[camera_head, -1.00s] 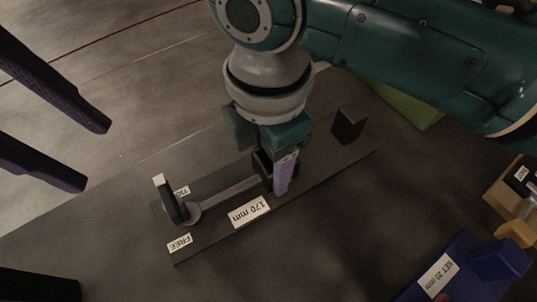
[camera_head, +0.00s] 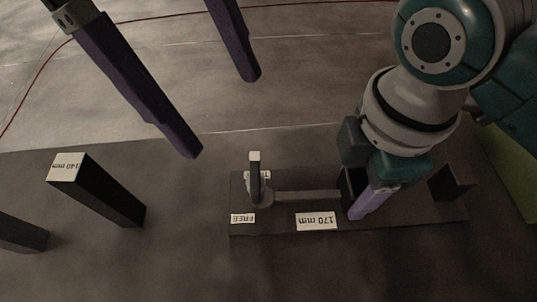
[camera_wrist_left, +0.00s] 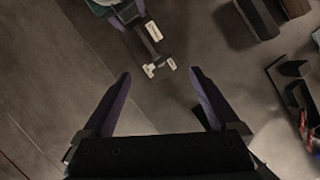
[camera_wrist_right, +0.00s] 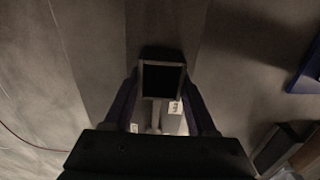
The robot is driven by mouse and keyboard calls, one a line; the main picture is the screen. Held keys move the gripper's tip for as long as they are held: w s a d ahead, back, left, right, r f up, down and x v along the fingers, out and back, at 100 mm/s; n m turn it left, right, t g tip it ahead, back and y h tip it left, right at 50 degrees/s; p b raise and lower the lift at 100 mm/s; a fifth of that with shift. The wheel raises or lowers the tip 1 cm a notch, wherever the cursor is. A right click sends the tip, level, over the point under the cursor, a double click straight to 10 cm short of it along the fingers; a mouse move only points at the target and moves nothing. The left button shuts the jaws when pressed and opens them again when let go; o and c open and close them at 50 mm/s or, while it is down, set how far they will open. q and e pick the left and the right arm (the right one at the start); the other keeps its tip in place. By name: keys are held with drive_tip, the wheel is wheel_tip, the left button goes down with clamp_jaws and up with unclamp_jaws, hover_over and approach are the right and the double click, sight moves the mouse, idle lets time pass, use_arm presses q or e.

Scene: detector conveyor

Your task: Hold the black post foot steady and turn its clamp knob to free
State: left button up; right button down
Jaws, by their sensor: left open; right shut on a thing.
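The black post foot (camera_head: 347,190) is a square, open-topped socket on a dark flat plate (camera_head: 410,212). My right gripper (camera_head: 366,203) is shut on it; in the right wrist view the socket (camera_wrist_right: 163,79) sits between both fingers. The clamp knob (camera_head: 256,182) is a dark lever with a white tip at the plate's left end, joined to the foot by a grey bar (camera_head: 308,196). Its tip points away from the FREE label (camera_head: 243,218), over a second, partly hidden label. My left gripper (camera_head: 221,112) is open and empty, apart from the knob, beyond it and up-left in the head view.
A "170 mm" label (camera_head: 316,221) lies on the plate, and a black block (camera_head: 453,181) stands at its right end. A black post marked "140 mm" (camera_head: 105,195) and another dark block (camera_head: 20,233) are at left. The table in front of the plate is clear.

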use_arm(q)
drive_tip(key=s+d+r+n+g+h, duration=0.1)
drive_tip(key=d+r+n+h, duration=0.3)
drive_tip(key=d+r+h, duration=0.3)
drive_tip(key=s+d+r+n+h, duration=0.1)
drive_tip(key=d+r+n+h, duration=0.3)
drive_tip(key=r, duration=0.5)
drive_tip(key=w+a+r+n+t+h, duration=0.1)
drive_tip(key=w+r+n+t, duration=0.4)
drive_tip(key=n, duration=0.4)
drive_tip(key=w+r+n+t+h, duration=0.2)
drive_tip(key=w+n+t, duration=0.4)
drive_tip(key=n, duration=0.2)
drive_tip(key=n+g+y, duration=0.7)
drive_tip(key=n+y, duration=0.6)
drive_tip(key=n, duration=0.4)
approach(254, 173)
drive_tip(key=shift+y, duration=0.3)
drive_tip(key=x, duration=0.8)
drive_tip(key=shift+d+f, duration=0.15)
drive_tip(key=shift+d, duration=0.15)
